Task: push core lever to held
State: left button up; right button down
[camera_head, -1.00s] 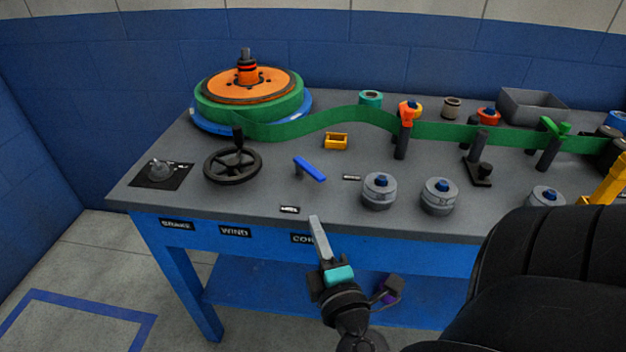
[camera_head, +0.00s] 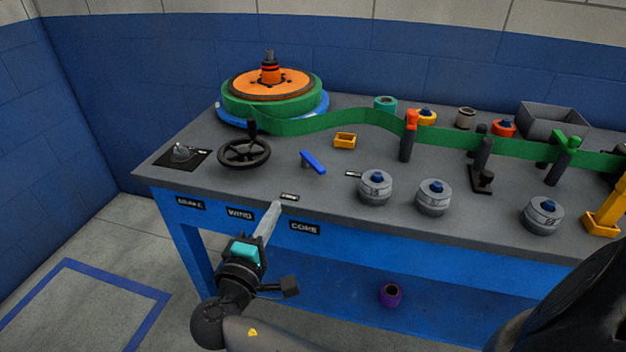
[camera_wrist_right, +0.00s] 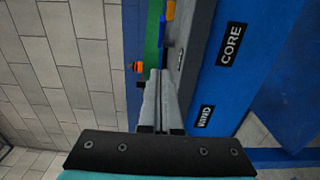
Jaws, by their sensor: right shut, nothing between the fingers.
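The core lever is a blue bar (camera_head: 313,162) standing on the grey bench top, above the CORE plate (camera_head: 304,227) on the front edge. Two small label plates lie near it, one at the front edge (camera_head: 289,197) and one to its right (camera_head: 353,174); their words are too small to read. My right gripper (camera_head: 276,206) is shut and empty, its tips at the bench's front edge, in front of the lever and apart from it. In the right wrist view its closed fingers (camera_wrist_right: 157,78) point along the bench edge. My left gripper is not in view.
A black handwheel (camera_head: 244,152) stands left of the lever and a yellow block (camera_head: 345,140) behind it. Grey weights (camera_head: 375,187) stand to the right. A green strip (camera_head: 345,115) runs from the orange-topped reel across the back.

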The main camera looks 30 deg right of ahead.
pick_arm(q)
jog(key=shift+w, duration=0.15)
pick_arm(e)
jog(key=shift+w+r, duration=0.1)
jog(key=b, duration=0.2)
send_near(311, 165)
jog(key=w, duration=0.4)
jog(key=shift+d, duration=0.25)
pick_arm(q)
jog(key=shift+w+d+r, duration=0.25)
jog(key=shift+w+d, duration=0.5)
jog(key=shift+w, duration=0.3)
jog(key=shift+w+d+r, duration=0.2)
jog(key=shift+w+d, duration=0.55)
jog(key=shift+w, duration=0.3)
pick_arm(e)
jog(key=shift+s+d, duration=0.2)
jog(key=shift+d, duration=1.8)
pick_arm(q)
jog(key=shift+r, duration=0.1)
